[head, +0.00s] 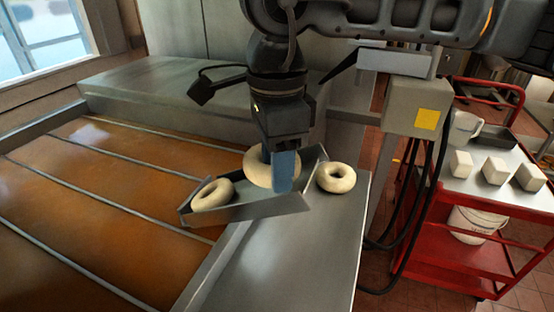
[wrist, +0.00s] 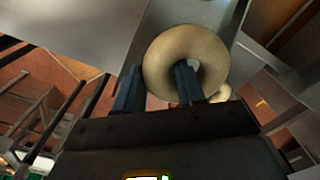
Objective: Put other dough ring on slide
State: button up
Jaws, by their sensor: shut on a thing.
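My gripper (head: 276,164) is shut on the wall of a pale dough ring (head: 251,171), with one blue finger through its hole and the other outside it. The held ring also shows in the wrist view (wrist: 212,48). It is above the grey metal slide (head: 262,211); whether it touches the slide is not clear. A second dough ring (head: 211,194) lies at the slide's left end. A third dough ring (head: 336,177) lies flat on the steel counter just right of the slide. My gripper hides part of the slide's middle.
The steel counter (head: 300,254) is clear in front of the slide. A brown-orange vat with metal dividers (head: 100,210) is at left. A control box (head: 412,105) and a red cart (head: 440,249) with white blocks and a bucket stand at right.

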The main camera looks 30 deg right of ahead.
jog(key=o, duration=1.1)
jog(key=shift+w+r+b, duration=0.1)
jog(key=shift+r+b, duration=0.6)
jog(key=shift+r, duration=3.2)
